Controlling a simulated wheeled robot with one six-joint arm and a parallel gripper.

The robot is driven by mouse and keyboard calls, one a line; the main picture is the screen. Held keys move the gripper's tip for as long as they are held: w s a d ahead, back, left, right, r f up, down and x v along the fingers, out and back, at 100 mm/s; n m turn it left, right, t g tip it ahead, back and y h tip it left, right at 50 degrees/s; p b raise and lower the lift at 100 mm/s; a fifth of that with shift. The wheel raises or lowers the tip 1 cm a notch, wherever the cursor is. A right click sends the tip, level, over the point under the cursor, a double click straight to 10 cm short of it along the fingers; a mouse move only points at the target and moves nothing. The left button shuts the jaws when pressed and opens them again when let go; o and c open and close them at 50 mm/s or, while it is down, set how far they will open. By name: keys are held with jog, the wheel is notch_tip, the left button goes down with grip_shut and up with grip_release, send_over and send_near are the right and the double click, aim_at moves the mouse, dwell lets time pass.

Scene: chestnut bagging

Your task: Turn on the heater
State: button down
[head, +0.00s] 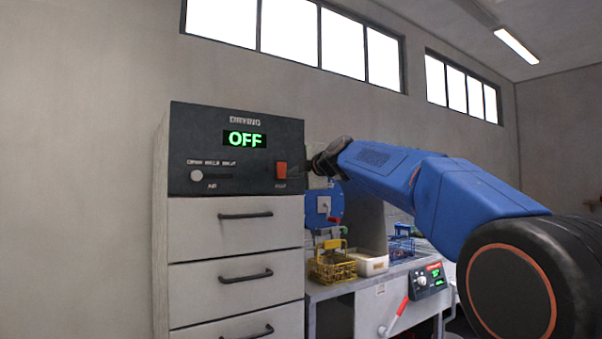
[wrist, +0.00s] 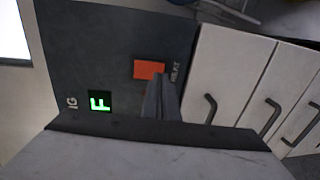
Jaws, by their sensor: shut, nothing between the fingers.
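The drying cabinet's dark control panel (head: 190,140) stands on top of a pale drawer unit. Its display (head: 245,139) reads OFF in green. An orange-red rocker switch (head: 281,171) sits at the panel's lower right, and a round knob (head: 197,175) on a slider at its lower left. In the wrist view the red switch (wrist: 149,70) is labelled HEAT. My gripper (wrist: 160,88) is shut and empty, its fingertips just beside the switch; I cannot tell whether they touch it. In the head view my gripper (head: 304,169) reaches the panel from the right.
Drawers (head: 235,243) with dark bar handles lie below the panel. To the right is a bench with a yellow wire basket (head: 332,266), a pale tray (head: 371,265), a blue basket (head: 400,246) and a small control box with a red-handled lever (head: 396,314).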

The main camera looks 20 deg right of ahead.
aim_at(283, 177)
jog(key=shift+x, duration=1.4)
jog(key=shift+w+f, duration=0.1)
jog(key=shift+w, duration=0.1)
